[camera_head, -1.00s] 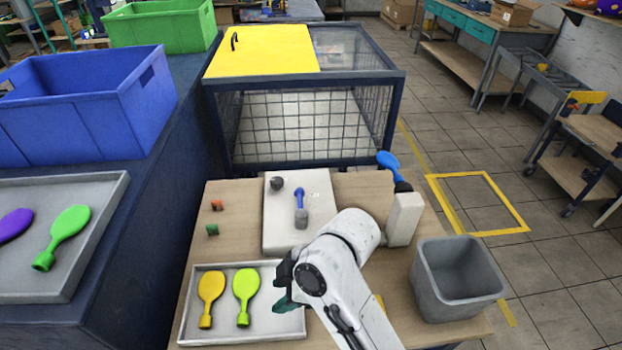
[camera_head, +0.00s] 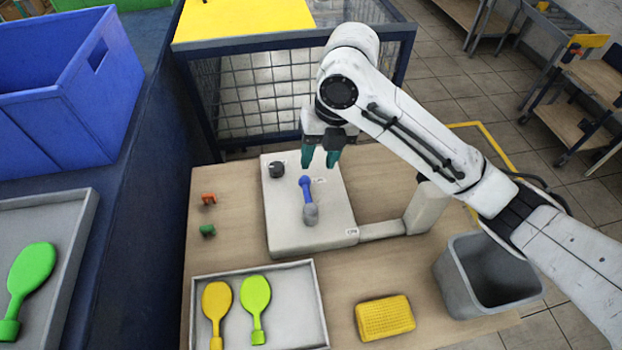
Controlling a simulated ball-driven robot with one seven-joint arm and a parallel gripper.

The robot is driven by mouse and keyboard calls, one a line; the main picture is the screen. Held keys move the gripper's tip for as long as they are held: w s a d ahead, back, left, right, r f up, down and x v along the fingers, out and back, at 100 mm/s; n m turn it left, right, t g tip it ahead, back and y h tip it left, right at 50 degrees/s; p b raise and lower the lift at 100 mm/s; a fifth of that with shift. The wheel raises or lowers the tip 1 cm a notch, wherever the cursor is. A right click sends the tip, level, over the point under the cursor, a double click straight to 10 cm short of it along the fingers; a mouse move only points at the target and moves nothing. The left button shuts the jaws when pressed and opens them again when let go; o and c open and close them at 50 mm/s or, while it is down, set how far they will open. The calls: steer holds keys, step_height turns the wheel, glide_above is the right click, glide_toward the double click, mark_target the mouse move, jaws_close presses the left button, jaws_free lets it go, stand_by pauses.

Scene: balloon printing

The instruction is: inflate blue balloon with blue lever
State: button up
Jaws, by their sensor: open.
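The blue lever (camera_head: 305,188) stands out from the flat white machine base (camera_head: 285,240) on the wooden table, with a grey round piece (camera_head: 310,214) at its near end. My gripper (camera_head: 321,160) is open and empty, its teal fingertips pointing down just beyond and slightly right of the lever. It appears apart from the lever, though the gap is hard to judge. The machine's white post (camera_head: 427,208) stands to the right. My arm covers the top of the post, and the blue balloon is hidden in the current view.
A yellow sponge-like block (camera_head: 385,318) and a grey bin (camera_head: 490,275) are at the right. A wire cage (camera_head: 255,100) stands behind the table.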

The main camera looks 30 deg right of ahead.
mark_target(307, 192)
steer(key=f, duration=0.3)
steer(key=a+f+p, duration=0.1)
steer(key=f, duration=0.2)
steer(key=a+f, duration=0.1)
steer(key=f, duration=0.2)
steer(key=shift+w+f, duration=0.35)
jaws_close()
